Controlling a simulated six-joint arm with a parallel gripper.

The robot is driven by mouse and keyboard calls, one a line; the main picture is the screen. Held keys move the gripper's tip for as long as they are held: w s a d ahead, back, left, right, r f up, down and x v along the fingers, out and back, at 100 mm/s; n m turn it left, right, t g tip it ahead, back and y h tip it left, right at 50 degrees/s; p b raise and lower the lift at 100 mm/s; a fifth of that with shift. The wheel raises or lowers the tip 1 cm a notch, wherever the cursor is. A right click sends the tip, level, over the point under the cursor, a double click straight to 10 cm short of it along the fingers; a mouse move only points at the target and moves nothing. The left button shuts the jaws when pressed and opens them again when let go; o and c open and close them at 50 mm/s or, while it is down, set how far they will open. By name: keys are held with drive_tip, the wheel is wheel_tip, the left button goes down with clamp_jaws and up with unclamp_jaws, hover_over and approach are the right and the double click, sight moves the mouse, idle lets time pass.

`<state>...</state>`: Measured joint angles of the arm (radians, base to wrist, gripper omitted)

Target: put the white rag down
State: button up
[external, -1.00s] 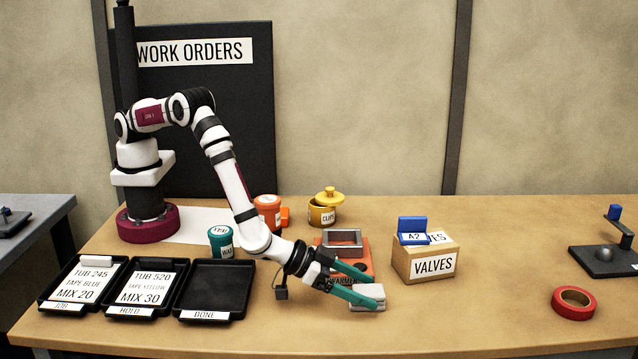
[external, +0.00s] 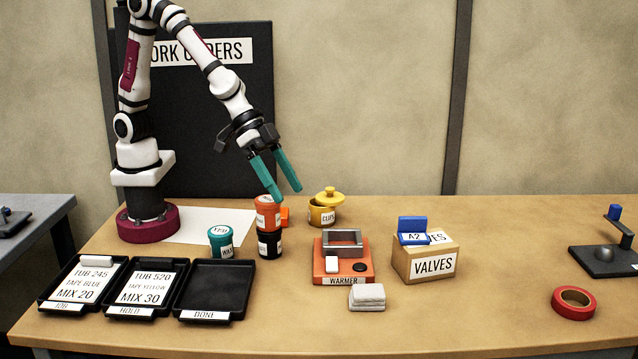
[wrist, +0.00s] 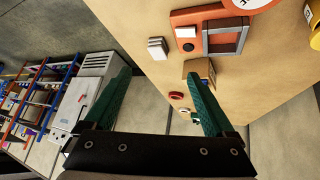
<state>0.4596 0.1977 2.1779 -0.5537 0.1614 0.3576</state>
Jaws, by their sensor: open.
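The white rag (external: 367,297) is a small folded block lying on the table in front of the orange warmer (external: 331,266). In the wrist view the white rag (wrist: 158,48) lies alone on the wood, apart from the warmer (wrist: 186,22). My gripper (external: 284,194) has green fingers, is open and empty, and is raised well above the table near the stacked tubs, far to the upper left of the rag. My gripper (wrist: 155,98) also shows in the wrist view with its fingers spread and nothing between them.
The valves box (external: 424,263) stands right of the warmer, and a red tape roll (external: 573,303) lies at the right. Stacked tubs (external: 269,228), a teal tub (external: 221,241) and a yellow pot (external: 322,214) stand behind. The black done tray (external: 216,287) is at left. Table between box and tape is clear.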

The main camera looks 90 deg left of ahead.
drive_tip(key=s+a+r+g+y, duration=0.1)
drive_tip(key=s+a+g+y, duration=0.2)
drive_tip(key=s+a, duration=0.9)
drive_tip(key=s+a+r+m+g+y, duration=0.1)
drive_tip(key=s+a+r+g+y, duration=0.1)
drive_tip(key=s+a, duration=1)
drive_tip(key=shift+s+a+g+y, duration=0.15)
drive_tip(key=shift+s+g+y, duration=0.25)
drive_tip(key=shift+s+g, duration=0.45)
drive_tip(key=shift+s, duration=0.1)
